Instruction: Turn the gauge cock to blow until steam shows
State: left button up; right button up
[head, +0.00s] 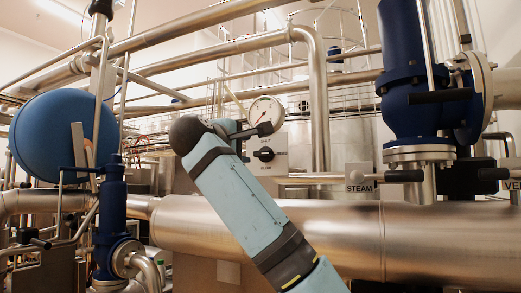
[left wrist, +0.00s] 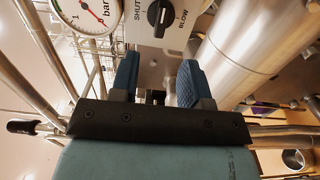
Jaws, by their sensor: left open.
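The gauge cock (head: 264,154) is a black knob on a pale panel (head: 277,140) below a round white gauge (head: 265,112). In the left wrist view the cock (left wrist: 160,13) sits at the top, cut by the frame edge, with SHUT lettered to its left and BLOW to its right. Its bar runs roughly up and down there. My left gripper (left wrist: 157,82) is open and empty, its two blue fingers apart, pointing towards the panel and short of the cock. In the head view its dark end (head: 258,130) shows just above the cock. The air around the panel looks clear.
A tag reading STEAM (head: 360,177) hangs beside a black handle on the right. A thick steel pipe (head: 340,230) crosses below the panel. A blue tank (head: 62,135) stands left and a blue valve body (head: 412,105) right. The gauge also shows in the wrist view (left wrist: 88,14).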

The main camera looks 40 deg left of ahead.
aim_at(261, 153)
pick_arm(q)
jog(key=p+x, duration=0.2)
jog(key=x, duration=0.6)
jog(key=shift+w, duration=0.3)
jog(key=shift+w+a+p, duration=0.15)
jog(key=shift+w+p, duration=0.25)
jog(key=shift+w, duration=0.05)
jog(key=shift+w+a+f, duration=0.1)
jog(key=shift+w, duration=0.05)
grip_shut()
